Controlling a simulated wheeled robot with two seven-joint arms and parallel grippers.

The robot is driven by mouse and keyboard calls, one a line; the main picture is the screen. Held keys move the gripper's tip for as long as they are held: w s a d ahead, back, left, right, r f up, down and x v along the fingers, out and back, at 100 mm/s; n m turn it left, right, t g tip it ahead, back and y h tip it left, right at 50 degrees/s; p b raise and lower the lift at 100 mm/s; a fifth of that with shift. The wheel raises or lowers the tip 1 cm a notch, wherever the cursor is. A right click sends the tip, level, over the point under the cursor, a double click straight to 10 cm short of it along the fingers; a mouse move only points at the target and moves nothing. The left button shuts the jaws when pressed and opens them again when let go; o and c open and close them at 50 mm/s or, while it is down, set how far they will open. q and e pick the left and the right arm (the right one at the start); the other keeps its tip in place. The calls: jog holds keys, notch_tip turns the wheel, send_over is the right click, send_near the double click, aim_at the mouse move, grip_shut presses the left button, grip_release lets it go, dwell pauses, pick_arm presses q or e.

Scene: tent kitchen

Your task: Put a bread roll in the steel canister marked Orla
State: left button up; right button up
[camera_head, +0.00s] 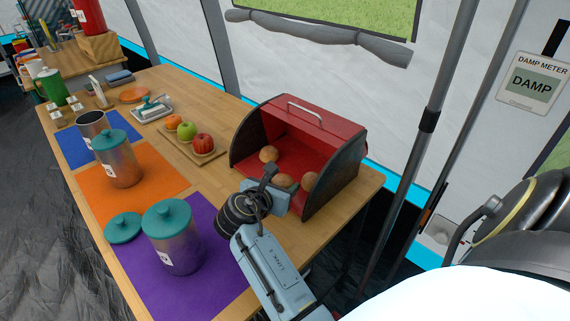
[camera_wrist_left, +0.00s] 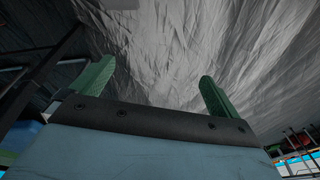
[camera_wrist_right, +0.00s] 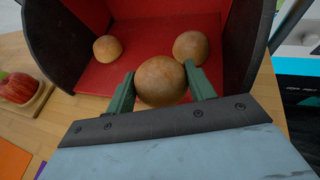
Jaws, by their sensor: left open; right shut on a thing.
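My right gripper (camera_head: 286,190) is at the mouth of the red bread bin (camera_head: 318,127). In the right wrist view its green fingers are shut on a brown bread roll (camera_wrist_right: 160,80). Two other rolls, left (camera_wrist_right: 107,49) and right (camera_wrist_right: 190,46), lie on the bin's red floor. Three steel canisters stand on mats: one on purple (camera_head: 173,247) and one on orange (camera_head: 119,165), both with teal lids on, and one on blue (camera_head: 92,121) with its top open. Their labels are too small to read, so I cannot tell which is Orla. My left gripper (camera_wrist_left: 153,88) is open and empty.
A loose teal lid (camera_head: 123,228) lies beside the purple-mat canister. A wooden tray (camera_head: 205,157) of fruit stands left of the bin. A butter dish (camera_head: 151,108) and an orange plate (camera_head: 134,94) are farther back. Tent poles stand right of the table.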

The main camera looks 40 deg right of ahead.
pick_arm(q)
jog(key=s+f, duration=0.1)
jog(key=s+f+p, duration=0.1)
jog(key=s+f, duration=0.1)
jog(key=shift+s+a+f, duration=0.15)
jog(key=shift+s+a, duration=0.05)
jog(key=shift+a, duration=0.05)
pick_arm(e)
jog(key=s+a, duration=0.1)
jog(key=a, duration=0.1)
jog(key=s+a, duration=0.3)
jog(key=shift+s+a, duration=0.3)
jog(key=shift+a, duration=0.1)
